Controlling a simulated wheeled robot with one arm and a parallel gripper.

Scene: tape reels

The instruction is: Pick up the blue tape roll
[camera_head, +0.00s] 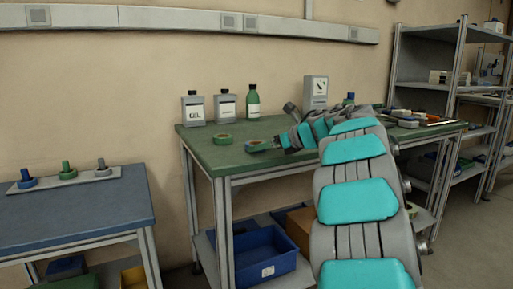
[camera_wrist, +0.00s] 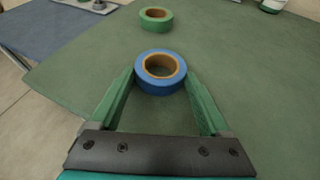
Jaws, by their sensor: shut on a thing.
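The blue tape roll (camera_wrist: 160,86) lies between the green fingers of my gripper (camera_wrist: 160,85) in the wrist view. The fingertips touch its left and right sides, and its brown core faces up. In the head view the blue tape roll (camera_head: 257,146) shows small at the end of my arm, over the green tabletop. My gripper (camera_head: 272,146) is shut on it. Whether the roll touches the tabletop or hangs just above it, I cannot tell.
A green tape roll (camera_head: 223,139) lies on the green table (camera_head: 200,150), beyond the blue one in the wrist view (camera_wrist: 155,19). Two grey canisters (camera_head: 193,108) and a green bottle (camera_head: 253,103) stand at the back. A blue-topped bench (camera_head: 90,212) stands left, across a gap.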

